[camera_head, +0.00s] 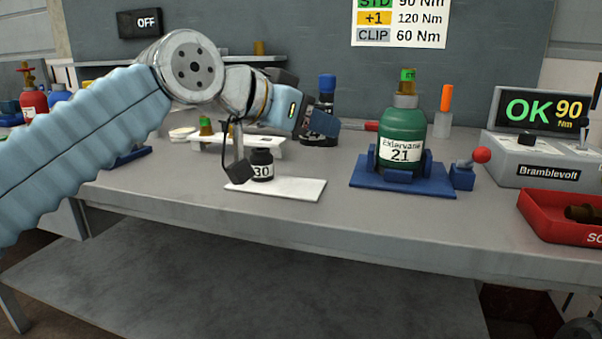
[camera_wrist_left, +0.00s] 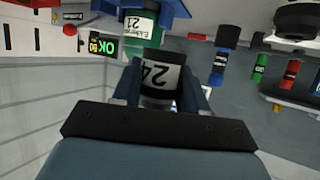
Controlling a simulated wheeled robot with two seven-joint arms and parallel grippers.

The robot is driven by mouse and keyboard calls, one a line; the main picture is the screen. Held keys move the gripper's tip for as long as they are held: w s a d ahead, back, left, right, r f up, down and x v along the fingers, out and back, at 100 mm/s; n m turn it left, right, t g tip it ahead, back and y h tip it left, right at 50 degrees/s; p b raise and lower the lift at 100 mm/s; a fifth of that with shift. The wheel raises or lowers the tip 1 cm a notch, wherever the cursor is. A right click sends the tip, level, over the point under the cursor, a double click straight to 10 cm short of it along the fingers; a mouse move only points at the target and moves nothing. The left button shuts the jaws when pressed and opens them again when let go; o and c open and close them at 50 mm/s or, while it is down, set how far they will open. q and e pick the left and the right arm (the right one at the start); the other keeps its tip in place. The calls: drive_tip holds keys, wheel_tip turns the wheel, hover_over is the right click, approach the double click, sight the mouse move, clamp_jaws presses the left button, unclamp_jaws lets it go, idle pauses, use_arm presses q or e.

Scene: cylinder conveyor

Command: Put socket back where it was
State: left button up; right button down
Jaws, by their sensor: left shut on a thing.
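My left gripper (camera_head: 314,118) reaches in from the left above the workbench and points right. In the left wrist view it is shut on a dark socket (camera_wrist_left: 160,76) with a white label reading 24, upside down in that view. A second black socket (camera_head: 262,165), labelled 30, stands upright on a white board (camera_head: 300,188) below the arm; the board's right part is bare. My right gripper is not in view.
A green bottle (camera_head: 403,125) labelled 21 stands in a blue holder (camera_head: 375,178) right of my gripper. A dark blue-capped item (camera_head: 327,84) stands behind my gripper. A console (camera_head: 540,155) reads OK 90. A red tray (camera_head: 540,218) is at the right.

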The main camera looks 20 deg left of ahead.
use_arm(q)
drive_tip(key=b, duration=0.1)
hover_over(298, 186)
drive_tip(key=s, duration=0.1)
drive_tip(key=f, duration=0.2)
drive_tip(key=d+f, duration=0.1)
drive_tip(key=f, duration=0.1)
drive_tip(key=shift+s+f, duration=0.1)
drive_tip(key=shift+f, duration=0.05)
drive_tip(key=f, duration=0.2)
drive_tip(key=w+a+f+b, duration=0.1)
drive_tip(key=f, duration=0.1)
drive_tip(key=shift+w, duration=0.1)
drive_tip(key=shift+f, duration=0.4)
drive_tip(key=shift+f, duration=0.1)
drive_tip(key=shift+f+b, duration=0.15)
drive_tip(key=shift+b, duration=0.25)
drive_tip(key=o, duration=1.1)
